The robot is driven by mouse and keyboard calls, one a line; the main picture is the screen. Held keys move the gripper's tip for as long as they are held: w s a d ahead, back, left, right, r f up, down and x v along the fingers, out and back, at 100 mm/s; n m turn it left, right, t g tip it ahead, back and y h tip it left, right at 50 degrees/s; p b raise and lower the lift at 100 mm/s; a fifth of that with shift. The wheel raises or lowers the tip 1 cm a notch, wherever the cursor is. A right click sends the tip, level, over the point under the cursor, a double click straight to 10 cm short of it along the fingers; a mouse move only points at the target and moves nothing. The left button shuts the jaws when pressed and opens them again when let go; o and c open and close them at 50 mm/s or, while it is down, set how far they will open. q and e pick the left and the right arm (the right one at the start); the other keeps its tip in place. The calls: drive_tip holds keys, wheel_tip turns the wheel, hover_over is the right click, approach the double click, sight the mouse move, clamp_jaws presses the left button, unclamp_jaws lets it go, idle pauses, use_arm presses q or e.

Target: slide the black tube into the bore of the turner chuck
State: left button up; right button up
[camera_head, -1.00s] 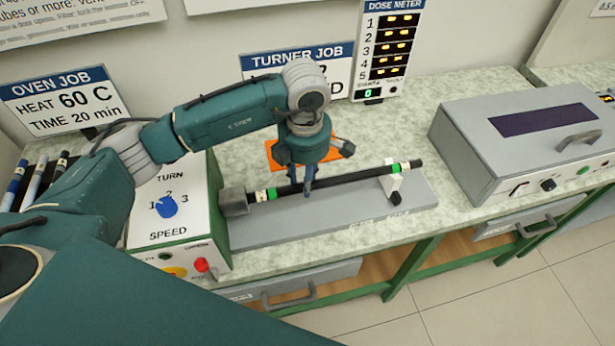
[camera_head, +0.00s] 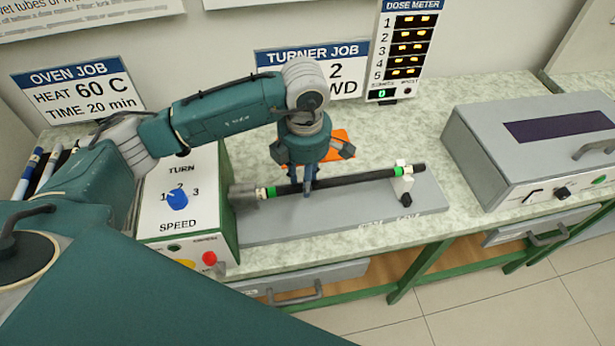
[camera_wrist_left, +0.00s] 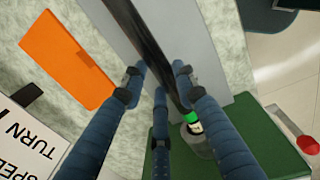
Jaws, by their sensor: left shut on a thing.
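The black tube (camera_head: 345,182) lies nearly level along the turner, with green and white bands near both ends. Its left end is at the grey chuck (camera_head: 243,194) on the turner box; how deep it sits in the bore cannot be told. Its right part is at the white rest (camera_head: 402,188). My left gripper (camera_head: 308,190) comes down from above and is shut on the tube near its middle left. In the left wrist view the tube (camera_wrist_left: 160,50) runs between the fingers (camera_wrist_left: 155,85) toward the chuck (camera_wrist_left: 197,138). My right gripper is not in view.
The turner box (camera_head: 185,200) with a blue speed knob stands left of the grey turner bed (camera_head: 330,217). An orange mat (camera_head: 338,143) lies behind the tube. A grey oven-like box (camera_head: 530,140) stands at right.

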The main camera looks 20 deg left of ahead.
use_arm(q)
drive_tip(key=shift+s+a, duration=0.1)
drive_tip(key=shift+a, duration=0.1)
drive_tip(key=o, duration=1.2)
drive_tip(key=shift+s+d+r, duration=0.1)
drive_tip(key=shift+s+r, duration=0.1)
drive_tip(key=shift+r, duration=2.8)
drive_tip(key=shift+s+d+r, duration=0.1)
drive_tip(key=shift+s+r, duration=0.05)
drive_tip(key=shift+r, duration=2.85)
